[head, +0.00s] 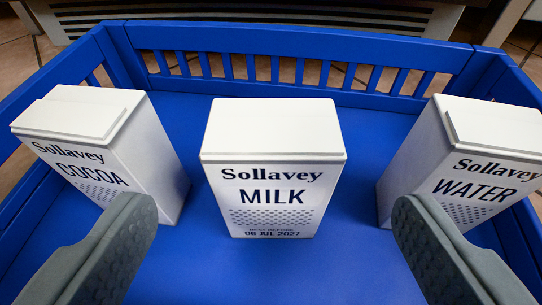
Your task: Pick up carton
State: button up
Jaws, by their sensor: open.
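Three white cartons stand upright and apart in a blue crate (290,35). The milk carton (272,170), marked "Sollavey MILK" with a date of 06 JUL 2027, stands in the middle. The cocoa carton (105,145) is at the left and the water carton (470,165) is at the right. My gripper (277,225) is open and empty. Its two grey fingers come in from the bottom left and bottom right, with the milk carton seen ahead in the gap between them. The left finger covers the cocoa carton's lower part, and the right finger covers part of the water carton's lower part.
The crate has slatted walls at the back and sides. Its blue floor is bare in the foreground and between the cartons. Beyond the back wall are a tiled floor (15,55) and a grey slatted grille (250,12).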

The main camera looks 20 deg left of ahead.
aim_at(274, 172)
jog(key=x, duration=0.3)
jog(key=shift+w+a+f, duration=0.15)
jog(key=shift+w+a, duration=0.05)
jog(key=shift+w, duration=0.1)
jog(key=c, duration=1.3)
jog(key=shift+c, duration=0.2)
